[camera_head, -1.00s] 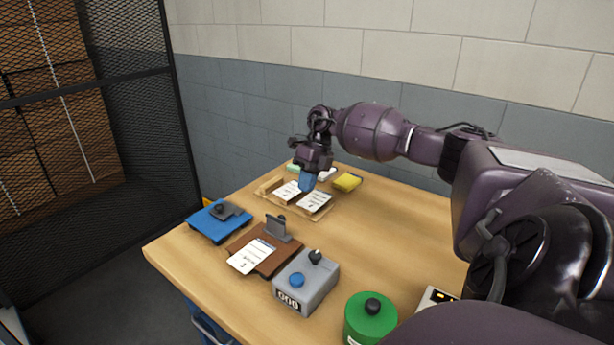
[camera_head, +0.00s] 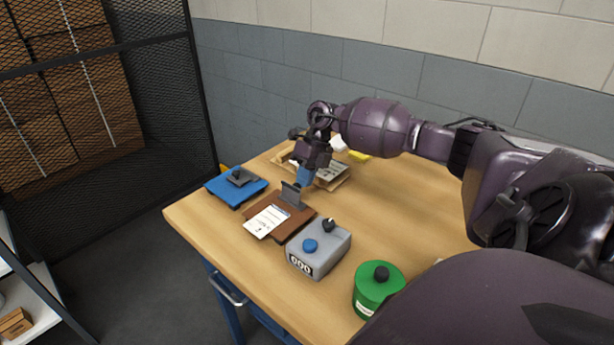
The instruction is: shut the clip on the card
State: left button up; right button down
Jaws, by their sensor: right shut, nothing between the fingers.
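The brown clipboard (camera_head: 289,229) lies on the table with a white printed card (camera_head: 267,221) on its front-left part. Its grey clip (camera_head: 292,195) stands raised at the back edge of the card. My right gripper (camera_head: 303,183) is shut and empty, with blue fingertips just behind and above the clip. I cannot tell whether the fingertips touch the clip. My left gripper is not in view.
A blue device (camera_head: 236,187) with a dark top sits left of the clipboard. A grey counter box (camera_head: 319,248) and a green round tin (camera_head: 378,288) stand to the right. A wooden tray (camera_head: 333,182) with cards lies behind my right gripper.

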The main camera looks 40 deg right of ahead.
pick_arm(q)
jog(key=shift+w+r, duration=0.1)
pick_arm(e)
jog(key=shift+r, duration=0.1)
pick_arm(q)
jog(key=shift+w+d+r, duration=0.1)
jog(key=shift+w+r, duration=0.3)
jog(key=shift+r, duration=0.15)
pick_arm(e)
jog(key=shift+a+r+h, duration=0.1)
jog(key=shift+r+h, duration=0.05)
jog(key=shift+h, duration=0.25)
pick_arm(q)
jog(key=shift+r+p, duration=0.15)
jog(key=shift+p, duration=0.2)
pick_arm(e)
jog(key=shift+a+r, duration=0.1)
